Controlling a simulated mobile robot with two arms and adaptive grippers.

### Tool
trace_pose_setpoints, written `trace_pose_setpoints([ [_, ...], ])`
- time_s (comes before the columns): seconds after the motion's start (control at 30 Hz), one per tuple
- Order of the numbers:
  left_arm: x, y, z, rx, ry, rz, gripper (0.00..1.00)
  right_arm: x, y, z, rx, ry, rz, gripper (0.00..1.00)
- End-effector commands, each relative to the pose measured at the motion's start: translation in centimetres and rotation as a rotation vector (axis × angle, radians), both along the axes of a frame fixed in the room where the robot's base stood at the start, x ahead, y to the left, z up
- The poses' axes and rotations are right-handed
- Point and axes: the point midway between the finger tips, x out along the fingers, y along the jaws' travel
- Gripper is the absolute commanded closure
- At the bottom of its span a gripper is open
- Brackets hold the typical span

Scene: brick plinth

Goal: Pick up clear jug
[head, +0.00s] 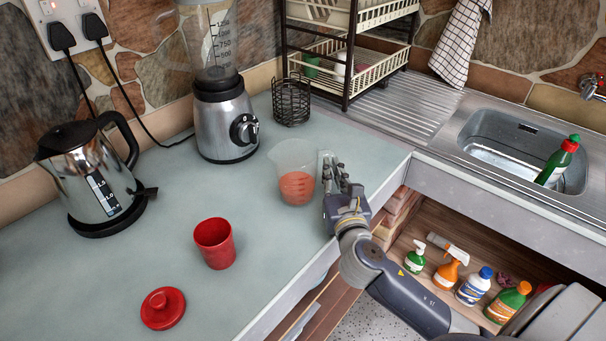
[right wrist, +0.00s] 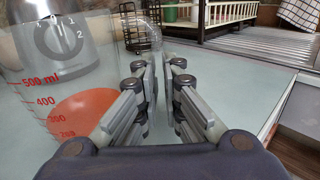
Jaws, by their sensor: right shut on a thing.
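The clear jug (head: 296,184) stands upright on the worktop, with a red-orange content in its lower part. In the right wrist view the jug (right wrist: 50,104) fills the left side, with red measuring marks. My right gripper (head: 334,174) is at the jug's right side, where its handle is. In the right wrist view my right gripper (right wrist: 160,78) has its fingers close together, shut on the jug, apparently by its handle; the see-through part between the fingers is hard to make out. My left gripper is not in view.
A blender (head: 224,118) and wire basket (head: 291,101) stand behind the jug. A kettle (head: 94,178), red cup (head: 214,243) and red lid (head: 163,308) are to the left. The dish rack (head: 375,75) and sink (head: 500,140) are at the back right. The worktop's front edge is close.

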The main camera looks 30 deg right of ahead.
Motion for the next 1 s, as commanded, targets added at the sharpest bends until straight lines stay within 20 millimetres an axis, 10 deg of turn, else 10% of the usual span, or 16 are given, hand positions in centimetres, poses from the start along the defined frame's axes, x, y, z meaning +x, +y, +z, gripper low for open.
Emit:
trace_pose_setpoints([
  [1.0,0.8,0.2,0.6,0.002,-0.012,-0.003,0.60,-2.5,0.3,3.5,-0.003,0.005,0.000,1.00],
])
